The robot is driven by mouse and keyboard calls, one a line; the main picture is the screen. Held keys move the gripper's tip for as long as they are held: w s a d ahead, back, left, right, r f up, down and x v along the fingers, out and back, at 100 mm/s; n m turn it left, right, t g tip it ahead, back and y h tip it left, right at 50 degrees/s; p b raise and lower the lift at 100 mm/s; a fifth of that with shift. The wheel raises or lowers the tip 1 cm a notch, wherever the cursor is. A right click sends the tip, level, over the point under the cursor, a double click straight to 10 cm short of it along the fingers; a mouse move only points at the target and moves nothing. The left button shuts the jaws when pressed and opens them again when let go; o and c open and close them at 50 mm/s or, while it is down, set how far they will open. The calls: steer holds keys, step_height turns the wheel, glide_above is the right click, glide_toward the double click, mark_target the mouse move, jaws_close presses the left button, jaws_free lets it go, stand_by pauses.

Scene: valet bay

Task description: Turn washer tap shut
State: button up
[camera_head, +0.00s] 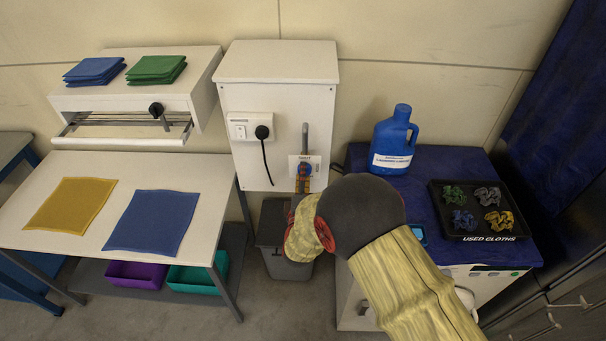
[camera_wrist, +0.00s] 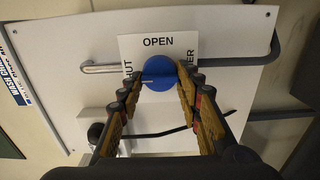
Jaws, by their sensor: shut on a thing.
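The washer tap is a round blue knob (camera_wrist: 158,74) on a white label plate (camera_wrist: 130,50) fixed to the white cabinet. The plate reads OPEN above the knob in the wrist view, with partly hidden lettering ending in UT on the left and ER on the right. A small pale mark or bar lies on the knob's left side. My gripper (camera_wrist: 162,80) is shut on the knob, one finger on each side. In the head view the gripper fingers (camera_head: 304,182) meet the plate low on the cabinet front, and my arm hides what lies below.
A grey pipe (camera_head: 305,138) rises above the plate. A socket with a black plug (camera_head: 262,132) and hanging cable is to its left. A blue jug (camera_head: 393,142) and a black tray of used cloths (camera_head: 440,228) stand on the right. A grey bin (camera_head: 270,240) is below.

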stand_by(0.5)
steer(key=o, duration=1.1)
steer(key=shift+o, duration=0.2)
steer(key=s, duration=1.2)
steer(key=shift+a, duration=0.25)
